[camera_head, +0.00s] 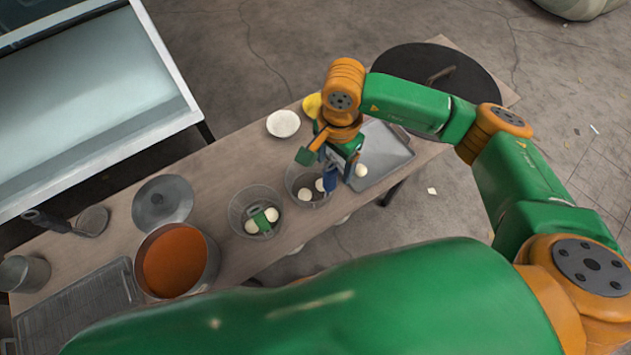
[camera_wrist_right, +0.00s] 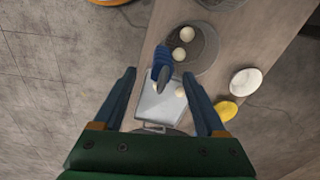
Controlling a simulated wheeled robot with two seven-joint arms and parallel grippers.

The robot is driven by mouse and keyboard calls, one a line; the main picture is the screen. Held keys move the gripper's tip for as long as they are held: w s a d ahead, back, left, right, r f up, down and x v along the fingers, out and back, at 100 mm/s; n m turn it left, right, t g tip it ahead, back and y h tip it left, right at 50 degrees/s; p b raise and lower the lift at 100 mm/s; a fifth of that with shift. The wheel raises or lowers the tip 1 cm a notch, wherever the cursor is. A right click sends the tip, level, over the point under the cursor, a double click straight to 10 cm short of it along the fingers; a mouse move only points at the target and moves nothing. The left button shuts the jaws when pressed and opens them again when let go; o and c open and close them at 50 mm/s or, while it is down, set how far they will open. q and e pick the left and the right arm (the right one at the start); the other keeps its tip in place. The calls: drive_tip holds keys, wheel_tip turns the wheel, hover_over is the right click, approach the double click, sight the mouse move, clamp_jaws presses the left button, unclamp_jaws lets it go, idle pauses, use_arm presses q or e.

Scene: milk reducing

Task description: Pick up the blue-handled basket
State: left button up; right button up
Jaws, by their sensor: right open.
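The blue-handled basket (camera_head: 297,176) is a round mesh basket with white balls in it, standing on the long table. Its blue handle (camera_head: 330,180) sticks out at the basket's right side. My right gripper (camera_head: 326,158) is above this basket and hides part of it. In the right wrist view the open gripper (camera_wrist_right: 160,76) has its fingers apart, with the blue handle (camera_wrist_right: 162,62) in line with the gap between them and the basket (camera_wrist_right: 207,50) beyond. I cannot tell whether the fingers touch the handle. My left gripper is not in view.
A green-handled basket (camera_head: 236,215) with balls stands to the left. A metal tray (camera_head: 390,158) lies to the right, with a black disc (camera_head: 470,90) beyond. A white bowl (camera_head: 283,123) and yellow item (camera_head: 312,105) are behind. A pot (camera_head: 174,262) stands further left.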

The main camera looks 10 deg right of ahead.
sight(330, 178)
drive_tip(key=f, duration=0.5)
drive_tip(key=shift+s+a+f+b, duration=0.1)
drive_tip(key=shift+a+f+b, duration=0.2)
drive_tip(key=shift+f, duration=0.1)
clamp_jaws()
